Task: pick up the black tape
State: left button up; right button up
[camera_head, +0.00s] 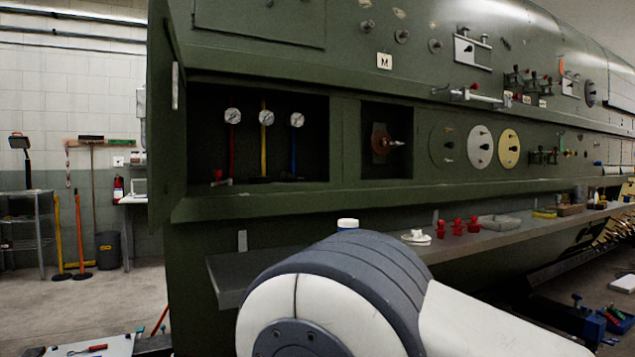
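I cannot make out the black tape anywhere in the head view. A large white and grey link of my own arm fills the lower middle and right and hides part of the ledge. Neither my left nor my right gripper is in view.
A grey ledge (477,242) runs along the green fuselage (300,208). On it are a white-capped container (347,224), a white item (416,238), several red pieces (457,227) and a grey tray (499,221). Floor (110,297) is open at left.

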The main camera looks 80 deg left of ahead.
aim_at(255, 180)
jog(key=i, duration=0.65)
jog(key=u, duration=3.05)
jog(key=i, duration=0.45)
jog(key=z, duration=0.1)
jog(key=k, duration=0.45)
jog(key=z, duration=2.55)
jog(key=i, duration=0.8)
jog(key=u, duration=1.45)
